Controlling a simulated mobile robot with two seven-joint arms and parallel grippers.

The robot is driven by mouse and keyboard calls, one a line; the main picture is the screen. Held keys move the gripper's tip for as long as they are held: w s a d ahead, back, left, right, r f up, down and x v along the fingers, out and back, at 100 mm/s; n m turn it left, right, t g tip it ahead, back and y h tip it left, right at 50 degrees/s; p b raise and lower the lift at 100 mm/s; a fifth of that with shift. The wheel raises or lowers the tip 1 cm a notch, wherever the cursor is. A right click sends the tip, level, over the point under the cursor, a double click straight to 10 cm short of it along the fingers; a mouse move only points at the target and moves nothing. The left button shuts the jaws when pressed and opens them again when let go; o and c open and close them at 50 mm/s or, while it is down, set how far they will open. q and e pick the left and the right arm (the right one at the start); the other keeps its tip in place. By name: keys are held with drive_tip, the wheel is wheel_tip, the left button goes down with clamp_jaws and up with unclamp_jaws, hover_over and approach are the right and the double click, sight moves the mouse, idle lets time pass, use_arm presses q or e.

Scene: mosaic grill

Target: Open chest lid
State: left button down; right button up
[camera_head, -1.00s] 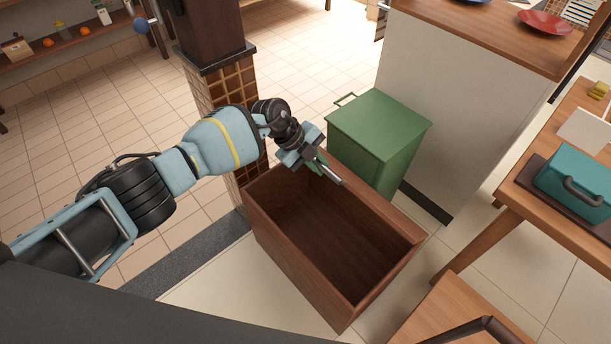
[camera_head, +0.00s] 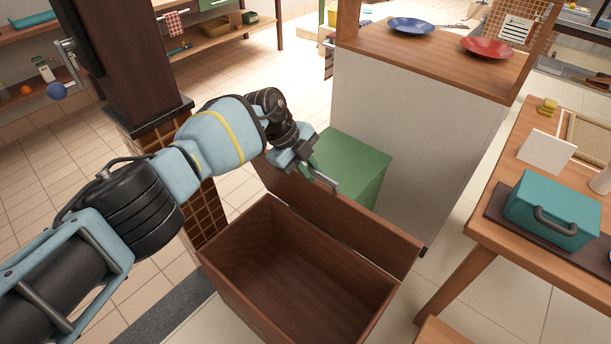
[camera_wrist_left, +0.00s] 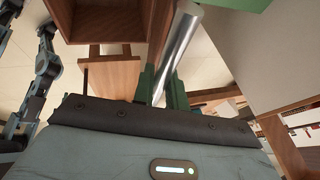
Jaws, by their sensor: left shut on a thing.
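The wooden chest (camera_head: 225,258) stands open at the lower middle of the head view, its inside empty as far as it shows. Its lid (camera_head: 345,220) stands raised along the far side, its inner face toward me. My left gripper (camera_head: 318,178) is at the lid's upper edge, shut on a silver bar-shaped handle (camera_head: 327,184). In the left wrist view the handle (camera_wrist_left: 181,45) runs between the two green fingers (camera_wrist_left: 160,88). My right gripper is not clearly seen in either view.
A green bin (camera_head: 352,165) stands close behind the lid. A white-sided counter (camera_head: 415,140) is beyond it. A tiled pillar (camera_head: 205,205) is left of the chest. A table (camera_head: 485,225) with a teal box (camera_head: 553,208) stands at the right.

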use_arm(q)
drive_tip(key=shift+w+d, duration=0.25)
drive_tip(key=c, duration=1.4)
unclamp_jaws()
drive_tip(key=shift+a+r, duration=0.1)
drive_tip(key=shift+a+r, duration=0.15)
drive_tip(key=shift+r, duration=0.2)
drive_tip(key=p+v, duration=0.2)
drive_tip(key=v, duration=0.4)
drive_tip(key=shift+a+r, duration=0.2)
drive_tip(key=shift+r, duration=0.2)
